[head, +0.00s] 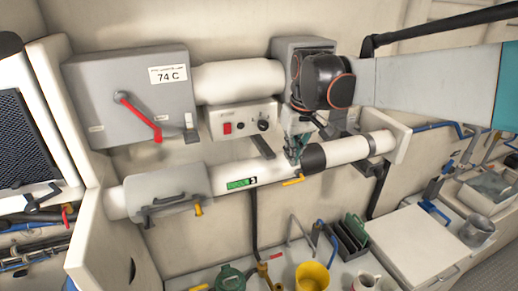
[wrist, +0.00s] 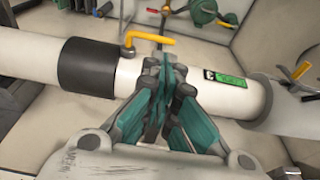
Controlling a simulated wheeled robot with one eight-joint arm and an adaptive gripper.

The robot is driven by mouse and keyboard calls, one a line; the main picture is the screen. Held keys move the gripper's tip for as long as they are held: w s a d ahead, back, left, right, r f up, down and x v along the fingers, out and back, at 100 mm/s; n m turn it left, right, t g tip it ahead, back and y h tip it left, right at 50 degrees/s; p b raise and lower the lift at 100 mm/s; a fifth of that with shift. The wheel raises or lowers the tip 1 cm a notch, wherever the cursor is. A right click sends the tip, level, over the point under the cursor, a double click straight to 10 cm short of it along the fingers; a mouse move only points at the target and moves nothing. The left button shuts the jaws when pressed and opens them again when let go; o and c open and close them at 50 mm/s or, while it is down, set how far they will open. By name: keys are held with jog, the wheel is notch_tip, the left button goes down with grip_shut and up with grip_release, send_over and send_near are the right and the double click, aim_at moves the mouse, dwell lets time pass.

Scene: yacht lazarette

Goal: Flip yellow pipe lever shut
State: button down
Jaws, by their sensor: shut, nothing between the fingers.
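The yellow pipe lever (head: 293,180) sits on the white lower pipe (head: 270,170), next to a black sleeve (head: 313,158). In the wrist view the lever (wrist: 150,37) lies along the pipe's length, its bent end at the black sleeve (wrist: 88,67). My gripper (head: 293,155) is shut and empty, above the pipe just behind the lever. In the wrist view its green fingertips (wrist: 160,65) are together, in front of the pipe and close to the lever's free end. I cannot tell whether they touch it.
A second yellow lever (head: 198,208) is at the grey cover (head: 165,190) on the left. A red lever (head: 140,118) is on the grey box above. A switch panel (head: 242,122) hangs close left of my gripper. A yellow cup (head: 312,277) stands below on the counter.

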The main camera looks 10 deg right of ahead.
jog(key=f, duration=0.3)
jog(key=w+f+p, duration=0.1)
jog(key=f, duration=0.3)
jog(key=shift+w+a, duration=0.15)
jog(key=shift+w, duration=0.05)
jog(key=shift+w+f+b, duration=0.1)
jog(key=shift+f+b, duration=0.1)
jog(key=shift+b, duration=0.15)
